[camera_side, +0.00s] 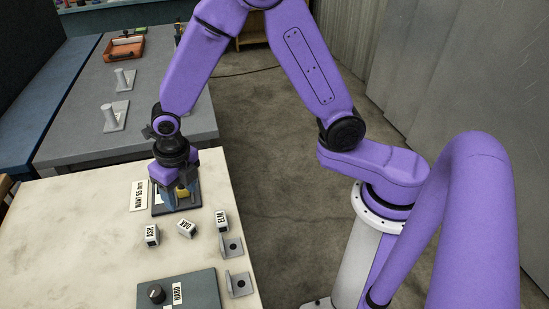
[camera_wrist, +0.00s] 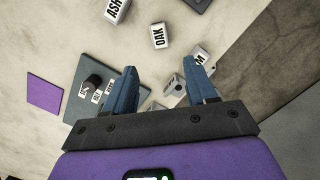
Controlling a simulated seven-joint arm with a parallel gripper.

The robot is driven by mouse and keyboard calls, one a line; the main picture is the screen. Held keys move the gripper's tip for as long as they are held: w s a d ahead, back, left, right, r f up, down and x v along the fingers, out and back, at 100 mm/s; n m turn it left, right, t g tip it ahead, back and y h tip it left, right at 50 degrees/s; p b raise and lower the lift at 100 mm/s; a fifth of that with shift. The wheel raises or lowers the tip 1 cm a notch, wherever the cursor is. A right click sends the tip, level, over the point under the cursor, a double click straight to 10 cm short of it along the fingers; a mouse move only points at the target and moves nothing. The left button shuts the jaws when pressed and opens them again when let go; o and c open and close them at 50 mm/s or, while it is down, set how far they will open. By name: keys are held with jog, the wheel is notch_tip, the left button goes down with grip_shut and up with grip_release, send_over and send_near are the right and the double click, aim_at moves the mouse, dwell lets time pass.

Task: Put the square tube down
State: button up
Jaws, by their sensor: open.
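I cannot pick out a square tube for sure in either view. My gripper (camera_side: 182,193) is low over a dark plate (camera_side: 161,210) at the back of the pale table in the side view. A small yellow part (camera_side: 183,191) shows at its fingers; I cannot tell what it belongs to. In the wrist view the two blue fingers of my gripper (camera_wrist: 164,75) are spread apart, with nothing held between them. The gripper and wrist hide most of the plate in the side view.
Blocks marked ASH (camera_side: 152,236), OAK (camera_side: 186,228) and ELM (camera_side: 222,220) stand in front of the plate. Two grey brackets (camera_side: 240,284) lie by the right edge. A grey box with a knob (camera_side: 190,286) is at the front. A white label (camera_side: 139,196) lies left of the plate.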

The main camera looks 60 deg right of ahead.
jog(key=s+d+r+m, duration=0.3)
jog(key=s+d+m, duration=0.1)
jog(key=s+m, duration=0.3)
jog(key=s+d+r+m, duration=0.4)
jog(key=s+d+m, duration=0.1)
jog(key=s+m, duration=0.3)
jog(key=s+d+r+m+g, duration=0.1)
jog(key=s+d+r+m, duration=0.2)
jog(key=s+d+m, duration=0.2)
jog(key=s+m, duration=0.3)
jog(key=s, duration=0.1)
jog(key=shift+s+r, duration=0.3)
jog(key=shift+s, duration=0.1)
